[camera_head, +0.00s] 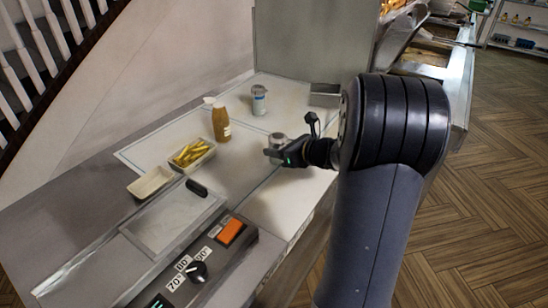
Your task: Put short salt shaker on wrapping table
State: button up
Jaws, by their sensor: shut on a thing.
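My gripper (273,153) is shut on the short salt shaker (277,140), a small pale cylinder with a greyish top. The gripper reaches in from the right, and its jaws hide the shaker's lower part. The shaker is over the right part of the wrapping table (290,95), a pale work surface with paper-like sheets. I cannot tell whether the shaker touches the surface or is just above it. A taller shaker (259,100) with a grey top stands upright farther back.
A brown sauce bottle (221,125) stands left of the gripper, beside a tray of chips (192,153) and an empty tray (151,184). A metal container (324,95) is at the back right. A control panel (196,268) is in front. Bare surface lies around the gripper.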

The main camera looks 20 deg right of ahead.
jog(key=shift+f, duration=1.75)
jog(key=shift+f+b, duration=0.1)
jog(key=shift+b, duration=0.2)
jog(key=o, duration=1.1)
jog(key=shift+r, duration=0.25)
jog(key=v, duration=1.2)
jog(key=shift+w+f, duration=0.1)
